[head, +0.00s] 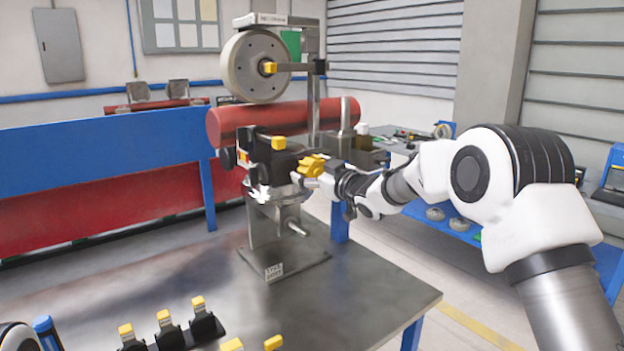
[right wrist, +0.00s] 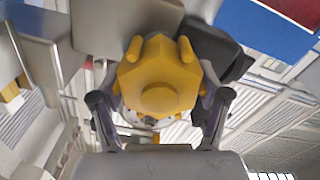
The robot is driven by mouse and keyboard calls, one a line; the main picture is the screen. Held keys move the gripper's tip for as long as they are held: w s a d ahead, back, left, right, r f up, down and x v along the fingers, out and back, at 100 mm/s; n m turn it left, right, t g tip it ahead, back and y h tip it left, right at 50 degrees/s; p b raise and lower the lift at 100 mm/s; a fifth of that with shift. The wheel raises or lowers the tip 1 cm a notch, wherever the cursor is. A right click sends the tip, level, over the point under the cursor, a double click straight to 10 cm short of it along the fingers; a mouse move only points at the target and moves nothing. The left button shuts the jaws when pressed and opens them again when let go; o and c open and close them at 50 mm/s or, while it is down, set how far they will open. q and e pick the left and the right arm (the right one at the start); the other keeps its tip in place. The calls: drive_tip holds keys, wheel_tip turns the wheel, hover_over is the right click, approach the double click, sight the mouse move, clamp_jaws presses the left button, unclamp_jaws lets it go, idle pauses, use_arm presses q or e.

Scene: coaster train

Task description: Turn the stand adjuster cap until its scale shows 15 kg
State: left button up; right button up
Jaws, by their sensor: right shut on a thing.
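The stand (head: 268,222) rises from a square base plate on the metal table. The adjuster cap (head: 311,166), yellow and lobed, sticks out from the right side of the stand's upper part. My right gripper (head: 322,180) is at the cap. In the right wrist view the cap (right wrist: 158,85) fills the middle, with one finger on each side; the gripper (right wrist: 160,115) is shut on it. A pale ring with small marks shows just beyond the cap, but its scale is too small to read. My left gripper is not in view.
A red cylinder (head: 285,118) and a grey wheel (head: 255,66) are behind the stand. Several black pieces with yellow tops, such as this one (head: 168,328), stand at the table's front. The metal table (head: 370,290) is bare to the right of the stand.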

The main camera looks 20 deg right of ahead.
drive_tip(key=shift+f+n+b, duration=0.15)
drive_tip(key=shift+n+b, duration=0.6)
drive_tip(key=shift+n, duration=0.45)
drive_tip(key=o, duration=1.1)
drive_tip(key=shift+o, duration=0.2)
drive_tip(key=v, duration=1.2)
drive_tip(key=shift+w, duration=0.1)
